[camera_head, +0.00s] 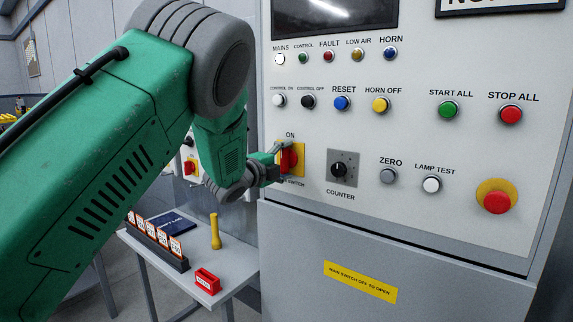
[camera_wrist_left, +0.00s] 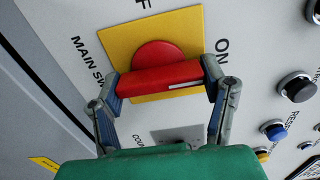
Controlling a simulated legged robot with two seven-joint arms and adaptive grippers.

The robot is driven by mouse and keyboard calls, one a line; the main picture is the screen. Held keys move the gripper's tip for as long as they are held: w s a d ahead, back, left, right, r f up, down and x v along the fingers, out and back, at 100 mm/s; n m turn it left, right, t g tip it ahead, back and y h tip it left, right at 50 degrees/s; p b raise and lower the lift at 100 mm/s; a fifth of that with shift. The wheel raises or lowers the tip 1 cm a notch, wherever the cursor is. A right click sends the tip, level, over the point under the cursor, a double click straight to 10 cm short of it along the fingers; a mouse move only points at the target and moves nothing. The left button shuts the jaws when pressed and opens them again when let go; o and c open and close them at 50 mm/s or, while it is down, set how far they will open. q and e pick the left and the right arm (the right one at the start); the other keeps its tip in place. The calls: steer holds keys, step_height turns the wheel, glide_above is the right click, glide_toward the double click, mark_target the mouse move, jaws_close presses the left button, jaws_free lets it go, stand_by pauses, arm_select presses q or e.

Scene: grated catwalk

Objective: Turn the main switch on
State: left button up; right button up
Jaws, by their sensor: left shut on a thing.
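The main switch is a red rotary handle (camera_head: 289,160) on a yellow plate (camera_head: 301,152), at the lower left of the grey panel. The wrist view shows the red handle (camera_wrist_left: 160,79) close up on the yellow plate (camera_wrist_left: 124,40). My left gripper (camera_head: 279,160) has its fingers at the two ends of the handle and is shut on it; it also shows in the wrist view (camera_wrist_left: 160,86). The handle's white mark lies at the end towards the ON label, and the handle lines up roughly with ON. My right gripper is not in view.
To the right of the switch are the black counter knob (camera_head: 338,169) and several buttons. A red emergency button (camera_head: 497,202) is further right. Below left, a small table (camera_head: 237,283) holds a yellow-handled tool (camera_head: 215,232), a red block (camera_head: 207,281) and a tag rack (camera_head: 158,243).

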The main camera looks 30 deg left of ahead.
arm_select(q)
steer(key=shift+f, duration=0.35)
steer(key=o, duration=1.1)
steer(key=shift+o, duration=0.2)
steer(key=shift+w+a, duration=0.1)
steer(key=shift+r, duration=0.1)
steer(key=shift+s, duration=0.25)
steer(key=s+a, duration=0.1)
steer(key=s, duration=1)
steer(key=shift+s, duration=0.2)
steer(key=shift+f, duration=0.2)
